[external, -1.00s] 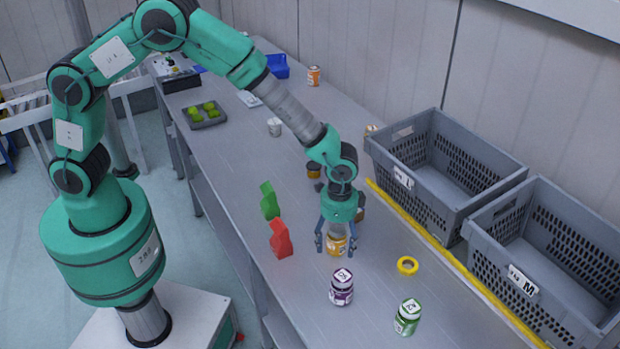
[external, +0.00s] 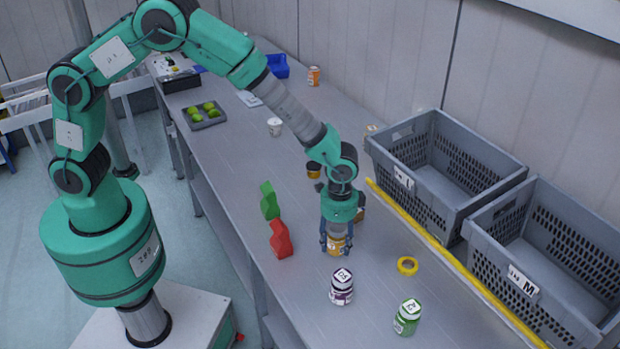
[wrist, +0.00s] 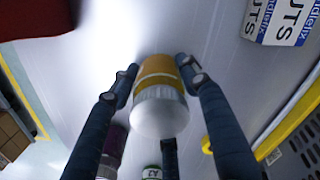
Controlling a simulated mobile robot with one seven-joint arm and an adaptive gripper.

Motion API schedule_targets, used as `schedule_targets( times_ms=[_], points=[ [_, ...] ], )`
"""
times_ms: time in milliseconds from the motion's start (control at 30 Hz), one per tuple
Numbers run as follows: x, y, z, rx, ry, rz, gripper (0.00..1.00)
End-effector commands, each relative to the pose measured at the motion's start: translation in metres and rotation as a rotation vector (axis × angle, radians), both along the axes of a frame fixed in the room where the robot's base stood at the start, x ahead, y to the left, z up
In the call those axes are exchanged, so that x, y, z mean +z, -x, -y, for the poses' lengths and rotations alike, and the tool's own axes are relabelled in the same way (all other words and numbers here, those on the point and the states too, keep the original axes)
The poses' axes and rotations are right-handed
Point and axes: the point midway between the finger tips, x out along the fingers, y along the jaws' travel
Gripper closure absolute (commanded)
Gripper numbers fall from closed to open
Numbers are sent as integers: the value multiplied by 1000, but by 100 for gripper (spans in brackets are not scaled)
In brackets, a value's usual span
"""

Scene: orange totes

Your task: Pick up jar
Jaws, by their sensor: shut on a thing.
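A jar (external: 336,244) with an orange-yellow label stands on the grey table, under my gripper (external: 337,240). In the wrist view the jar (wrist: 158,75) shows its yellow band and a pale, whitish end between the dark fingers. My gripper (wrist: 160,85) is shut on this jar, with fingers on both sides of it.
Red (external: 281,240) and green (external: 269,201) objects stand left of the gripper. A yellow tape roll (external: 407,265) lies to the right. Two grey crates (external: 440,165) stand beyond a yellow strip (external: 450,258). A dark-lidded jar (external: 313,170) stands behind.

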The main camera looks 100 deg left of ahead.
Motion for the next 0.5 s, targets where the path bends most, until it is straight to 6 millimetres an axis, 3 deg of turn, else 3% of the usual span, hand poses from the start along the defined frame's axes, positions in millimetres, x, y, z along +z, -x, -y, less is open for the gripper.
schedule_targets(
  times_ms=[267,500],
  points=[
    [20,-1,0,0,0,3,93],
    [56,-1,0,0,-1,4,93]
  ],
)
